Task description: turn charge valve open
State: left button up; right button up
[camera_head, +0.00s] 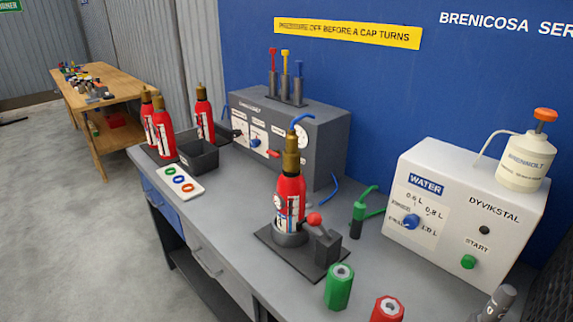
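A grey box unit (325,140) with dials and small labels on its front stands against the blue wall; its lettering is too small to read surely. A small red handle (273,154) sticks out low on its front and looks like a valve lever; I cannot tell its exact position. A blue hose (302,119) shows at its front right. A red extinguisher (289,197) with a brass top stands upright in a dark holder (288,252) in front of the unit, beside a red-knobbed clamp (313,219). Neither of my grippers shows in the head view.
A white water machine (450,215) stands at right. Green (339,287) and red (387,310) hexagonal pieces stand near the bench's front edge. Several extinguishers (163,133), a dark bin (198,157) and a ring card (179,183) are at left. A wooden table (110,88) stands behind.

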aim_at(275, 154)
jog(key=i+j+z, duration=0.15)
jog(key=j, duration=0.25)
jog(key=i+j+z, duration=0.1)
jog(key=j, duration=0.3)
jog(key=j+z, duration=0.6)
jog(key=j, duration=0.1)
